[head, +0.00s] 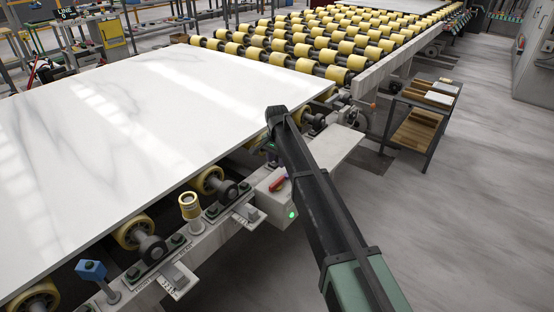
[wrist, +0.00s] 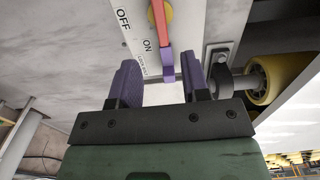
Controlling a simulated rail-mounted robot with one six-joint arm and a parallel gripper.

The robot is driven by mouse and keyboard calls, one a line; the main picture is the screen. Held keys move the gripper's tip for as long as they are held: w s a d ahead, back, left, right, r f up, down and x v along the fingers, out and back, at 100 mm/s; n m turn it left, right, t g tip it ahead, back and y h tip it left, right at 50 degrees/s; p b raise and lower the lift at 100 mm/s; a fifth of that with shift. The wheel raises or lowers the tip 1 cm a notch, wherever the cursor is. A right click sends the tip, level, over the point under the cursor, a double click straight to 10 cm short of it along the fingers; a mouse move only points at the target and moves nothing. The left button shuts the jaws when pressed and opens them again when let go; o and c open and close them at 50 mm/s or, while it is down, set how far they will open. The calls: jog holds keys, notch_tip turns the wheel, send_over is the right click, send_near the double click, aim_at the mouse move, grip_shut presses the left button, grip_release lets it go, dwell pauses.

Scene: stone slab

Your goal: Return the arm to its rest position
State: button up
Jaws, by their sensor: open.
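My gripper (wrist: 159,72) is open in the wrist view, with two dark purple fingers spread apart. A red lever with a purplish end (wrist: 165,45) shows between and beyond the fingertips, with clear gaps at both sides. Its depth relative to the fingertips is hard to tell. The lever lies beside the ON label, on a panel that also reads OFF. In the head view my arm reaches over the line's edge, and its fingers cannot be made out there. The red lever (head: 277,184) sits on a pale box (head: 272,205) with a lit green lamp (head: 292,214), left of my arm.
A white stone slab (head: 150,110) lies on the line to the left. Yellow rollers (head: 330,45) run behind it. A blue-topped post (head: 91,270) stands at the front edge. A small cart (head: 420,125) stands at right.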

jog(key=s+d+r+n+p, duration=0.2)
jog(key=s+d, duration=0.6)
jog(key=s, duration=0.3)
jog(key=s+d+r+n+p, duration=0.2)
jog(key=s+d, duration=0.5)
jog(key=s, duration=0.5)
jog(key=s+d+r+n+p, duration=0.2)
jog(key=s+d, duration=0.6)
jog(key=s, duration=0.4)
notch_tip(320, 180, up, 2)
jog(key=shift+s+d+r+n+p, duration=0.15)
jog(key=shift+d+n+p, duration=0.15)
jog(key=shift+p, duration=0.6)
